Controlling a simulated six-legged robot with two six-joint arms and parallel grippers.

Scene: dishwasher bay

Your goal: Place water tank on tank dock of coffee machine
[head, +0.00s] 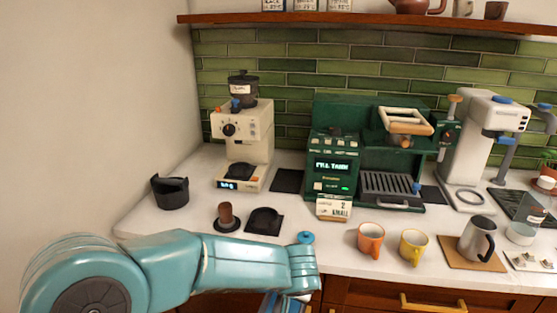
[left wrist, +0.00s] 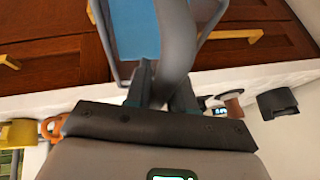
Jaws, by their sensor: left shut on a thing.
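The coffee machine (head: 333,140) is dark green and stands against the tiled wall, its display reading "FILL TANK". I cannot make out its tank dock. In the left wrist view my left gripper (left wrist: 160,92) is shut on the grey handle of the water tank (left wrist: 130,30), which shows a blue inside. The tank is in front of the drawers, beyond the counter's front edge. In the head view my left arm reaches in from the left, and its hand is cut off at the bottom edge, with the tank mostly out of sight. My right gripper is not in view.
An orange mug (head: 370,240), a yellow mug (head: 413,247) and a grey pitcher (head: 477,240) stand near the counter's front. A cream grinder (head: 245,135), a tamper (head: 227,217) and a black container (head: 170,192) are at left. A white machine (head: 480,135) stands at right.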

